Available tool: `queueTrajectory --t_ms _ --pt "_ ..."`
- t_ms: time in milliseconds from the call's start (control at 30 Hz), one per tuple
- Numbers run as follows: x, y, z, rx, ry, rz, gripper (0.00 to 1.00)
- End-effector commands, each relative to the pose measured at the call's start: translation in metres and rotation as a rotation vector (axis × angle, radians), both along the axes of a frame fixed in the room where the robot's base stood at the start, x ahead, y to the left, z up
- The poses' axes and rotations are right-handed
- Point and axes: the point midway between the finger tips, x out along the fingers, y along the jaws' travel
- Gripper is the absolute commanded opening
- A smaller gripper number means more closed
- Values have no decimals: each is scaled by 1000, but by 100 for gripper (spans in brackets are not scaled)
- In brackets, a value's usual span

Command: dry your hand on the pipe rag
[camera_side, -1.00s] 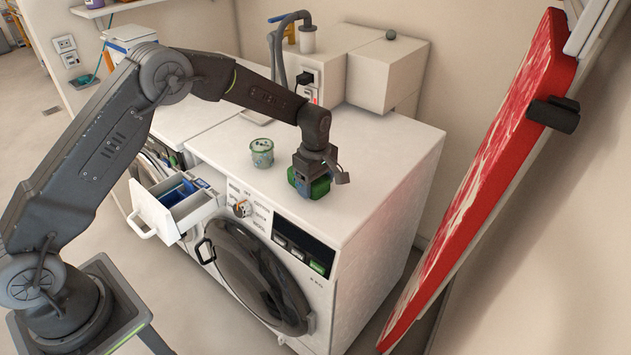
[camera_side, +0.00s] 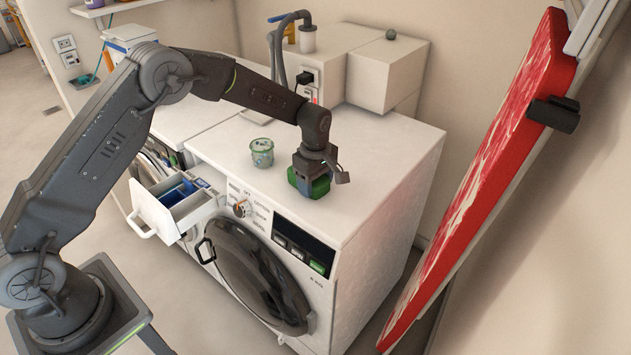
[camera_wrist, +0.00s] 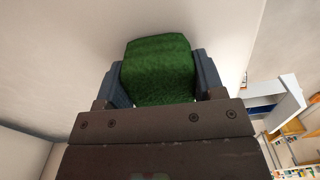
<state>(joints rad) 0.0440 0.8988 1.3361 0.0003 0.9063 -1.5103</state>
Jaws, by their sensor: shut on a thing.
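In the wrist view the green piece (camera_wrist: 160,70) sits between the two blue-grey fingers of my gripper (camera_wrist: 158,82). Its underside is hidden, and I cannot tell whether it touches the machine top. I cannot make out a pipe rag for certain in either view.
A paint-marked pot (camera_side: 262,153) stands left of my gripper on the machine top. The detergent drawer (camera_side: 172,205) is pulled out at the front. White boxes (camera_side: 388,73) and a grey hose stand behind. A red-covered ironing board (camera_side: 490,185) leans at the right.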

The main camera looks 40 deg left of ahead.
Motion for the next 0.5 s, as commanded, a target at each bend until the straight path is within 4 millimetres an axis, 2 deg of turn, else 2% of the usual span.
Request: queueTrajectory --t_ms 467,500 --pt "0 0 0 0 0 0 39" --pt "0 0 0 0 0 0 63"
